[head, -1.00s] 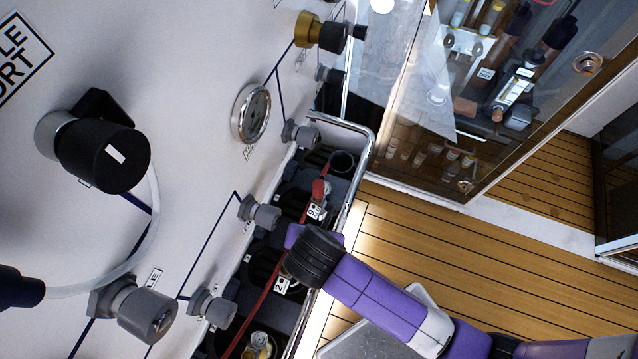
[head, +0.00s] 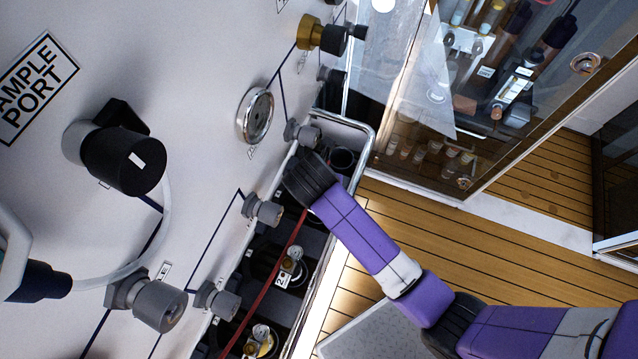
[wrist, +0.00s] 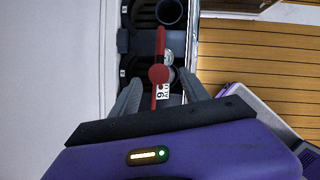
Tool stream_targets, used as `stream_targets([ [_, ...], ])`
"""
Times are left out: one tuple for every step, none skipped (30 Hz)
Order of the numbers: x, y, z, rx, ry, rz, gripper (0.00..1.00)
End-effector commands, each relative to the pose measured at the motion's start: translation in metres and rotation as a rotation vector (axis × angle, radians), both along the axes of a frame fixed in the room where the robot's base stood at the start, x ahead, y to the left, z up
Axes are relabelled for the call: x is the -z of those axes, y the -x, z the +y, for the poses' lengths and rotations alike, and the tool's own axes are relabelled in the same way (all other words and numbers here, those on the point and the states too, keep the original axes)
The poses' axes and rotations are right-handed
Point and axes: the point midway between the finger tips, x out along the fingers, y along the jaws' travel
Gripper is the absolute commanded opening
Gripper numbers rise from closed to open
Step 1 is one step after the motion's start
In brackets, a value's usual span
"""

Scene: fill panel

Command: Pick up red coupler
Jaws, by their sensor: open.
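The red coupler (wrist: 158,73) shows in the wrist view as a round red body with red parts running above and below it. A white numbered tag (wrist: 163,91) sits beside it. My gripper (wrist: 159,84) is open, with one grey finger on each side of the coupler's line. The coupler appears at or just beyond the fingertips; I cannot tell the depth or any contact. In the head view my wrist hides the coupler and the fingers, and a red hose (head: 268,285) runs down from there.
The white panel (head: 215,170) with grey knobs and a gauge (head: 257,115) stands close on the left. A metal rail (head: 366,160) edges the dark rack holding cylinders. A glass-fronted cabinet (head: 410,150) stands behind. Wooden floor (head: 440,235) is open to the right.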

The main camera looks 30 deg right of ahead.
Motion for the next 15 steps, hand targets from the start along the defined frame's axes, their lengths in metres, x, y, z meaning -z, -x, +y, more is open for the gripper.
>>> stream_targets([
  [-0.001,-0.004,-0.004,0.003,0.000,-0.001,0.54],
  [-0.001,-0.007,-0.006,0.003,0.000,-0.001,0.54],
  [0.006,-0.009,-0.008,0.002,0.001,0.002,0.54],
  [0.011,-0.010,-0.009,0.001,0.001,0.003,0.54],
  [0.016,-0.011,-0.010,0.001,0.000,0.003,0.54],
  [0.022,-0.013,-0.011,0.001,0.001,0.003,0.54],
  [0.027,-0.014,-0.012,0.000,0.000,0.001,0.54],
  [0.031,-0.016,-0.013,0.001,0.000,0.003,0.54],
  [0.035,-0.018,-0.015,0.000,0.000,0.001,0.54],
  [0.038,-0.018,-0.016,0.001,0.001,0.002,0.54],
  [0.041,-0.019,-0.016,0.001,0.001,0.002,0.54],
  [0.043,-0.020,-0.017,0.001,0.000,0.000,0.54],
  [0.045,-0.020,-0.017,0.001,0.000,0.000,0.54],
  [0.046,-0.021,-0.018,0.001,0.000,0.000,0.54],
  [0.046,-0.021,-0.018,0.001,0.000,0.000,0.54],
])
